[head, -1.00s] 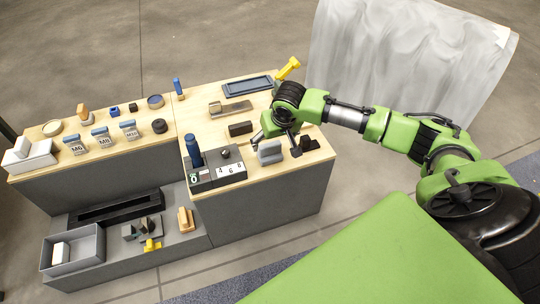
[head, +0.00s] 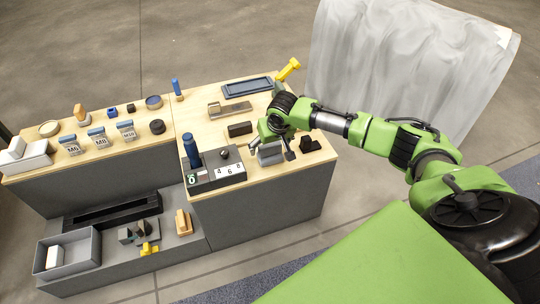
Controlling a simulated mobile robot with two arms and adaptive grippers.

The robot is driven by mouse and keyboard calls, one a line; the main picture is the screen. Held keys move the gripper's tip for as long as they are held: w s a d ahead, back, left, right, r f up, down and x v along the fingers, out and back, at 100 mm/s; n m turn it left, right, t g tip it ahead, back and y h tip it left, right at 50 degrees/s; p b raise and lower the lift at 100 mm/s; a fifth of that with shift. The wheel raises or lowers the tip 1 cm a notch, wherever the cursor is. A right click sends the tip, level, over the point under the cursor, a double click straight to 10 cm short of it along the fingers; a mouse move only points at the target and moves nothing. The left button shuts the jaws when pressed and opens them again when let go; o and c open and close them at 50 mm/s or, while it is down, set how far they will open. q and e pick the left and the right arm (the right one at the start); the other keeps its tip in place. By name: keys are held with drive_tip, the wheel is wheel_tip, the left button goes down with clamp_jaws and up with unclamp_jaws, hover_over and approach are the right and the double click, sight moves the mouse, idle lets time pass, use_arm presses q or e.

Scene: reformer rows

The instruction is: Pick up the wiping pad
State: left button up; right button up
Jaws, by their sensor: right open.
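My right gripper (head: 271,151) is open at the front right of the wooden worktop. Its fingers stand on either side of a small grey block (head: 270,154), which looks upright on the worktop. The block may be the wiping pad, but I cannot tell for certain at this size. Whether the fingers touch it is not clear. A dark brown block (head: 239,129) lies just left of the gripper, apart from it. My left gripper is not in view.
A grey counter box with a blue bottle (head: 191,150) stands left of the gripper. Dark small parts (head: 309,146) lie to its right. A blue-grey tray (head: 247,87) and a yellow-handled tool (head: 288,70) are behind. A grey bin (head: 68,257) sits on the lower shelf.

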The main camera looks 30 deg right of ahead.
drive_tip(key=shift+c, duration=0.4)
drive_tip(key=c, duration=1.1)
drive_tip(key=shift+r, duration=0.1)
drive_tip(key=shift+r+p, duration=0.35)
drive_tip(key=shift+r, duration=0.6)
use_arm(q)
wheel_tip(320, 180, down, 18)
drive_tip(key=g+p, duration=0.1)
drive_tip(key=p, duration=0.4)
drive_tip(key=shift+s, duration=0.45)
use_arm(e)
drive_tip(key=shift+s+a+r, duration=1.2)
drive_tip(key=shift+a+r, duration=0.65)
drive_tip(key=shift+a, duration=0.15)
drive_tip(key=shift+s+a+r, duration=1.25)
drive_tip(key=shift+a+r, duration=0.6)
drive_tip(key=shift+a, duration=0.1)
drive_tip(key=shift+s+a+r, duration=1.2)
drive_tip(key=shift+a+r, duration=0.65)
drive_tip(key=shift+a, duration=0.15)
